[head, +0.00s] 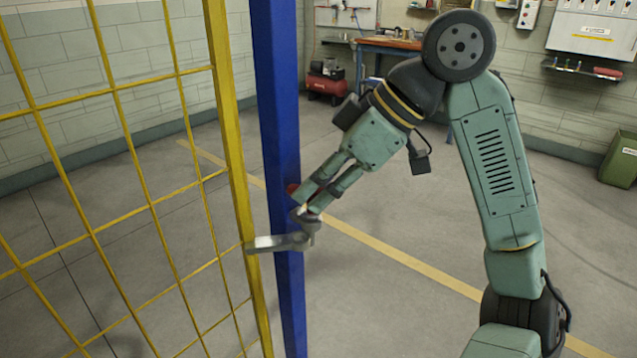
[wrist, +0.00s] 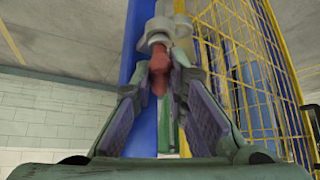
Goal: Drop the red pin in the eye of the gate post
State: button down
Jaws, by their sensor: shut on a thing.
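The blue gate post (head: 278,110) stands upright near the middle of the head view. A grey metal eye and latch arm (head: 280,242) sit across it, reaching left to the yellow gate (head: 238,170). My gripper (head: 308,200) is at the post, just above the eye. In the wrist view my gripper (wrist: 160,75) is shut on the red pin (wrist: 160,72). The pin's far end meets the grey eye (wrist: 158,33); I cannot tell how deep it sits. A bit of the pin (head: 292,188) shows red in the head view; the fingers hide most of it.
The gate's yellow mesh fills the left of the head view. A workbench (head: 390,43) and a red compressor (head: 326,85) stand at the back wall, a green bin (head: 620,158) at the right. The floor right of the post is open, with a yellow line.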

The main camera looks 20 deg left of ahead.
jog(key=shift+f, duration=0.25)
jog(key=c, duration=1.5)
grip_release()
jog(key=shift+r, duration=0.1)
jog(key=v, duration=1.2)
jog(key=shift+d, duration=0.1)
